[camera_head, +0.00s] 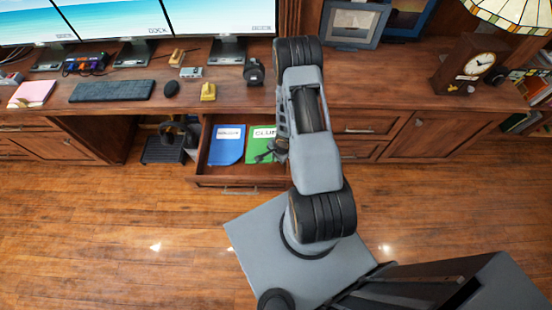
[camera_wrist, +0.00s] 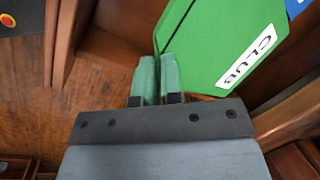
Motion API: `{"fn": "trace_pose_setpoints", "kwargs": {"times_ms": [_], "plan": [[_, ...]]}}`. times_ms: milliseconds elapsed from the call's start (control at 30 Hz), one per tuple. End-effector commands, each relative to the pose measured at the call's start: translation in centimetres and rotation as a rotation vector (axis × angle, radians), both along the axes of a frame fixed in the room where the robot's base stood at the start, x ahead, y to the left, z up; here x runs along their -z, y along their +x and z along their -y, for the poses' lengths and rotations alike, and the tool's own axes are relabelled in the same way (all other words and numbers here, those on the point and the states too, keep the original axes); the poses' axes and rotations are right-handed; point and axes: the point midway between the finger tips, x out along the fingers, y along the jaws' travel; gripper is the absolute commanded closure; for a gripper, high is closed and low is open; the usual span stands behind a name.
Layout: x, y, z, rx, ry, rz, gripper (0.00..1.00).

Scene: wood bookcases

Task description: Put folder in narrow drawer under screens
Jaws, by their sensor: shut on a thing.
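A green folder with a white "CLUB" label (camera_head: 262,145) is at the open drawer (camera_head: 228,181) under the desk, to the right of a blue folder (camera_head: 227,151). My gripper (camera_head: 268,152) is low at the drawer's right side, partly hidden behind my arm. In the wrist view, the green folder (camera_wrist: 212,55) fills the upper right, and my gripper (camera_wrist: 160,78) is shut on its near corner. The folder lies tilted in that view. Whether it rests on the drawer bottom cannot be told. A bit of blue folder (camera_wrist: 297,6) shows beyond it.
Screens (camera_head: 120,18) stand on the desk with a keyboard (camera_head: 112,91), a mouse (camera_head: 171,88) and a yellow item (camera_head: 208,92). A clock (camera_head: 470,65) stands at right. A dark stand (camera_head: 163,149) is on the floor left of the drawer. The front floor is clear.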

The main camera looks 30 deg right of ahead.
Motion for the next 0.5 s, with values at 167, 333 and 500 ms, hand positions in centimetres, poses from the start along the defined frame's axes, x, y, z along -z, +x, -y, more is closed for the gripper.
{"fn": "trace_pose_setpoints", "kwargs": {"times_ms": [167,333,500], "plan": [[0.6,0.5,0.0,-0.001,0.0,0.0,1.0],[1.9,1.0,-0.1,-0.001,0.001,-0.001,1.0],[4.1,0.9,0.0,0.0,0.001,0.0,1.0]]}}
